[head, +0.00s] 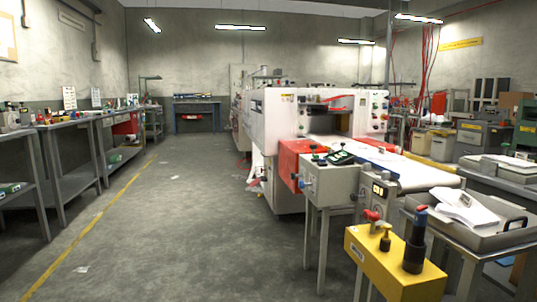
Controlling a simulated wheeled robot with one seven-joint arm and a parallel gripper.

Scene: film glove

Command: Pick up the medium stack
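No thing here can be surely told as the medium stack. A loose white pile (463,208), like sheets or film, lies in a grey tray (487,238) on a stand at the lower right. Another low pale stack (511,163) lies on a table further back at the right edge. My gripper is not in view, so its state does not show.
A large white machine (285,118) with a conveyor belt (410,172) stands in the middle right. A yellow box (395,272) with a dark cylinder stands at the front right. Cluttered workbenches (75,125) line the left wall. The grey floor (165,225) is mostly clear.

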